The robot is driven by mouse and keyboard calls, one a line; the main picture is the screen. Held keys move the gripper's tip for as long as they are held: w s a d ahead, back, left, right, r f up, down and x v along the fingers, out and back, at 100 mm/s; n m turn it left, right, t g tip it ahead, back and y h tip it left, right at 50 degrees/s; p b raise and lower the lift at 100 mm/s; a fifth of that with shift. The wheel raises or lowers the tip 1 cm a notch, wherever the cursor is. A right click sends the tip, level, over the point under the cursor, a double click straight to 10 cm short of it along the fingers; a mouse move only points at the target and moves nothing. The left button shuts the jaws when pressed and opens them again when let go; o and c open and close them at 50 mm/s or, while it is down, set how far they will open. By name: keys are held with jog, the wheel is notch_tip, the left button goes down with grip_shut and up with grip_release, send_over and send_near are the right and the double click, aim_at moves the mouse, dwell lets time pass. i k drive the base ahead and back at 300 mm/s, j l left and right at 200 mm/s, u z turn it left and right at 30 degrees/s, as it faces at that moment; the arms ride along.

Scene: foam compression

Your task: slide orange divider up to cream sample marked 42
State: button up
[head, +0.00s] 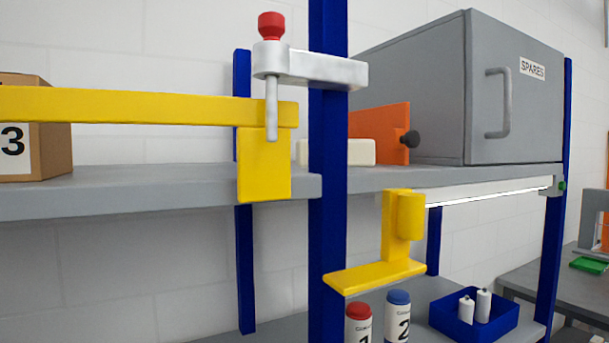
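The orange divider (391,122) stands upright on the upper shelf, right of the blue post. A black knob (411,139) sticks out at its right edge. A low cream block (349,152) lies on the shelf in front of the divider's left part. The post hides some of it, and another cream part (302,152) shows just left of the post. I cannot tell whether the two parts are one block, or whether block and divider touch. No 42 mark is readable. My gripper is not in this view.
A yellow bar (150,105) crosses the left front, beside a silver bracket (315,69) with a red knob (271,25). The blue post (328,200) stands before the shelf. A grey SPARES cabinet (420,90) sits right of the divider. A yellow bracket (390,272) hangs below the shelf front.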

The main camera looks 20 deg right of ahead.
aim_at(387, 124)
jog(key=k+z, duration=0.2)
jog(key=z, duration=0.25)
jog(key=k+l+z, duration=0.15)
jog(key=z, duration=0.25)
